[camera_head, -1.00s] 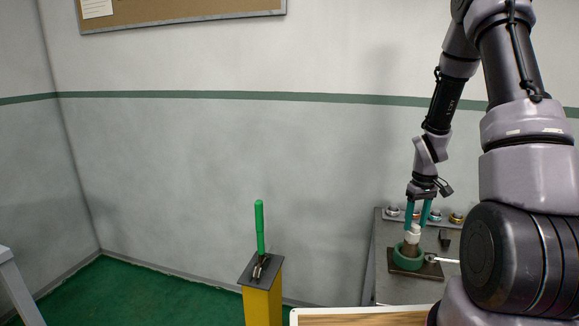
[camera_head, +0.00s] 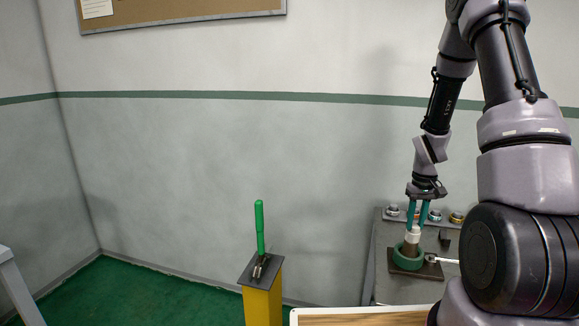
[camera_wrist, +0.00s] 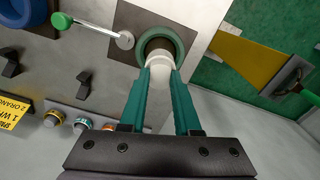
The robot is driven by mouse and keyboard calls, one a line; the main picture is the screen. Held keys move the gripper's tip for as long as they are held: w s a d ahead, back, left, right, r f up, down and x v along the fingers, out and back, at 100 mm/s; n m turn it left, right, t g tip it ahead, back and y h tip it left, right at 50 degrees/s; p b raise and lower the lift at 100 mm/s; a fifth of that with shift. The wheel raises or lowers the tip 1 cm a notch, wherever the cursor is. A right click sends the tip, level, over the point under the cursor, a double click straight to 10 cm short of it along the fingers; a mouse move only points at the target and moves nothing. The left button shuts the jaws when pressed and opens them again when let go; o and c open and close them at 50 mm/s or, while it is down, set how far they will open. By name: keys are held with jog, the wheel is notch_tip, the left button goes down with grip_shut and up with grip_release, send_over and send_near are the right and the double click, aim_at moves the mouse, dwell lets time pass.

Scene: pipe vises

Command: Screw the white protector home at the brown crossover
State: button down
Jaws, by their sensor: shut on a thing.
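The white protector (camera_head: 413,236) sits upright on top of the brown crossover (camera_head: 411,249), which stands in a green ring-shaped vise (camera_head: 406,262). My gripper (camera_head: 417,223) points down from above, with its teal fingers shut on the white protector. In the wrist view the white protector (camera_wrist: 160,66) lies between the fingertips, over the dark opening of the green vise (camera_wrist: 180,44). The brown crossover is mostly hidden there. I cannot tell how deep the threads are engaged.
A vise handle with a green knob (camera_wrist: 62,21) sticks out beside the vise. Several metallic and coloured fittings (camera_head: 457,217) line the bench's back edge. A blue ring (camera_wrist: 20,10) shows at the wrist view's corner. A yellow post (camera_head: 262,304) with a green lever stands to the left.

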jog(key=m, duration=0.7)
jog(key=shift+a, duration=0.1)
jog(key=m, duration=0.4)
jog(key=shift+m, duration=0.4)
jog(key=m, duration=0.7)
jog(key=shift+m, duration=0.3)
jog(key=c, duration=1.2)
grip_release()
jog(key=shift+m, duration=1)
grip_shut()
